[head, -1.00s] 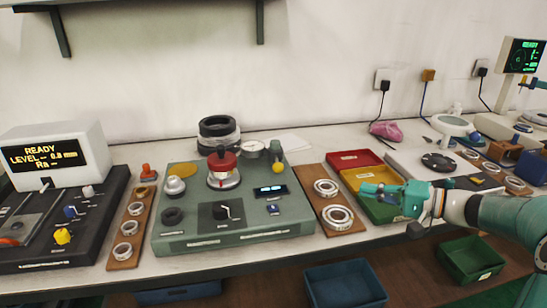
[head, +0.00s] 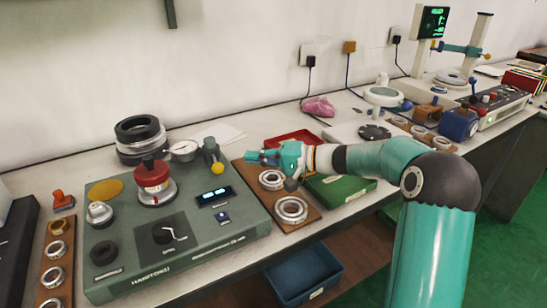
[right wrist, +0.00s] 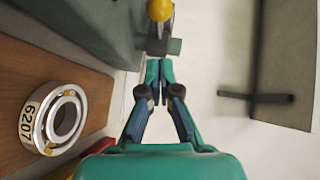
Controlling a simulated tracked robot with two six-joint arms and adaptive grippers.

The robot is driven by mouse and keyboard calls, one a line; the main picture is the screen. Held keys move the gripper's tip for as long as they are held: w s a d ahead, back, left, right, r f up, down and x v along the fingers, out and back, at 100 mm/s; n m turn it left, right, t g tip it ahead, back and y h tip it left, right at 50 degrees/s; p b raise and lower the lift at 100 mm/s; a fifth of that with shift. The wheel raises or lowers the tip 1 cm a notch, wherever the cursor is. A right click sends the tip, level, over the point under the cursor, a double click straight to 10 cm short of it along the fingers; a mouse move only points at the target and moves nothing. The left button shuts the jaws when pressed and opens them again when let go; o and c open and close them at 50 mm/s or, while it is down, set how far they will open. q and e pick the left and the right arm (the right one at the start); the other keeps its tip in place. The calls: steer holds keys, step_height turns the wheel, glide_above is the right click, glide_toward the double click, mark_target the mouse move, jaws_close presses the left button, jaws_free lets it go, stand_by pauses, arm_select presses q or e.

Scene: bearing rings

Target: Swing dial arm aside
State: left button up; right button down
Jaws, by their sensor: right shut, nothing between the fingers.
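The green gauge station (head: 190,240) carries a white round dial (head: 184,149) at its back edge. Beside the dial stands a post with a yellow ball knob (head: 217,169), which I take for the dial arm's handle. The knob also shows at the top of the right wrist view (right wrist: 160,10), with a grey block below it. My right gripper (head: 251,157) is shut and empty, just right of the knob. In the wrist view its fingertips (right wrist: 159,70) point at the post with a small gap or light contact; I cannot tell which. My left gripper is out of view.
A brown board (head: 262,201) with bearing rings (head: 291,210) lies right of the station, below my right arm. A red-capped part (head: 153,178) stands on the station. A black and silver ring stack (head: 140,138) stands behind it. Red (head: 293,141) and green (head: 340,188) trays lie nearby.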

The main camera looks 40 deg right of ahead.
mark_target(223, 168)
steer(key=a, duration=0.1)
steer(key=w+a, duration=0.1)
steer(key=a, duration=0.1)
steer(key=a+f, duration=0.1)
steer(key=shift+w+a, duration=0.25)
steer(key=shift+w, duration=0.15)
steer(key=a+b, duration=0.1)
steer(key=b, duration=0.1)
steer(key=a+b, duration=0.1)
steer(key=b, duration=0.2)
steer(key=shift+a+f, duration=0.15)
steer(key=shift+f, duration=0.1)
steer(key=shift+a+r, duration=0.2)
steer(key=shift+r, duration=0.05)
steer(key=shift+d, duration=0.2)
